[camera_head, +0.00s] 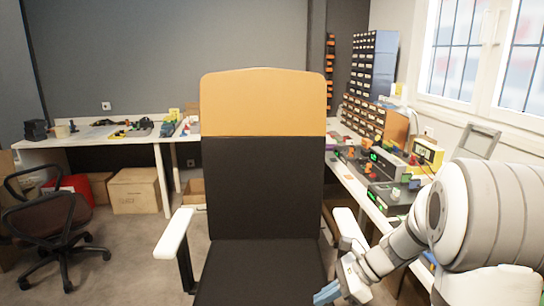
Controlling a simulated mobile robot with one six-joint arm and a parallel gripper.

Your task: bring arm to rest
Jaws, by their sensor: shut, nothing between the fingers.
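My arm comes in from the right edge and reaches down and left. My gripper (328,293) is at the bottom, right of the middle, in front of the office chair's seat. Its blue-grey fingers are shut with nothing between them. The wrist is close to the chair's right armrest in the picture; I cannot tell whether they touch.
An office chair (265,180) with a black and orange back stands right ahead. A white bench (150,138) runs along the back, another along the right with electronic devices (392,195). A brown swivel chair (45,215) and cartons (134,190) are at the left. Floor (130,255) between is clear.

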